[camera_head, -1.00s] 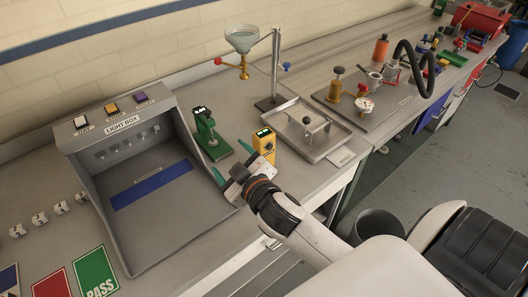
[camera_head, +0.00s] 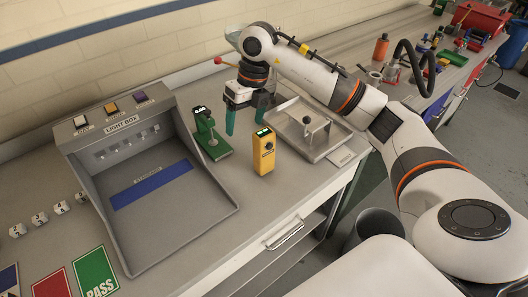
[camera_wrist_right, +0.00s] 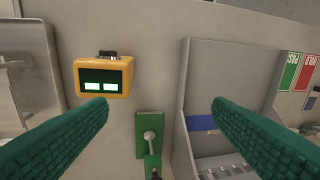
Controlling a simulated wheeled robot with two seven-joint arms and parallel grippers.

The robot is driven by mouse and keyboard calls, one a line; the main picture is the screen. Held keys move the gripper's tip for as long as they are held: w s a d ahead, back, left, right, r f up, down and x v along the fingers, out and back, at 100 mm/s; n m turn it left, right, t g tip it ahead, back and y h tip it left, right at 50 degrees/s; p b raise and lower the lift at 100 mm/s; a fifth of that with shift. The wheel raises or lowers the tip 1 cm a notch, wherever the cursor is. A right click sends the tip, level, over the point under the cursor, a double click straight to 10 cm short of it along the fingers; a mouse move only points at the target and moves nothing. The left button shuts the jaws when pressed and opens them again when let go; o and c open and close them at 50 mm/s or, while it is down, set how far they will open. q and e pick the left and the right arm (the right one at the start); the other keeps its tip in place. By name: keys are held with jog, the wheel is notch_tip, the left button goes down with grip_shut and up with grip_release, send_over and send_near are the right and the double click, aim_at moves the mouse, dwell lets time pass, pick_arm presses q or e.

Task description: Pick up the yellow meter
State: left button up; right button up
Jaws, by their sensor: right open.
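The yellow meter (camera_head: 264,152) stands upright on the bench, between the green device and the metal tray. In the right wrist view its top face (camera_wrist_right: 104,77), with a dark screen and two lit displays, shows at the upper left. My right gripper (camera_head: 247,118) is open and empty, its green fingers pointing down behind the meter in the head view. In the right wrist view its fingers (camera_wrist_right: 158,110) spread wide with the meter beyond the left fingertip, not between them. My left gripper is not in view.
The green device (camera_head: 210,135) stands just left of the meter; it also shows in the right wrist view (camera_wrist_right: 149,130). A metal tray (camera_head: 334,148) lies right of the meter. The grey light box (camera_head: 72,160) is on the left. Bare bench lies in front of the meter.

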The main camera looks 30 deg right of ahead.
jog(key=m+h, duration=0.1)
jog(key=h, duration=0.1)
send_near(265, 143)
jog(key=w, duration=0.2)
jog(key=shift+w+d+f+g, duration=0.2)
jog(key=shift+w+d+g, duration=0.1)
jog(key=shift+w+d, duration=0.05)
jog(key=f+p, duration=0.1)
jog(key=f, duration=0.2)
jog(key=f+p, duration=0.1)
jog(key=f, duration=0.2)
jog(key=shift+d, duration=0.2)
jog(key=f+p, duration=0.2)
jog(key=f, duration=0.1)
jog(key=f+p, duration=0.1)
jog(key=shift+s+a+f, duration=0.15)
jog(key=shift+s+f, duration=0.15)
jog(key=shift+s, duration=0.05)
jog(key=shift+f, duration=0.6)
jog(key=c, duration=1.2)
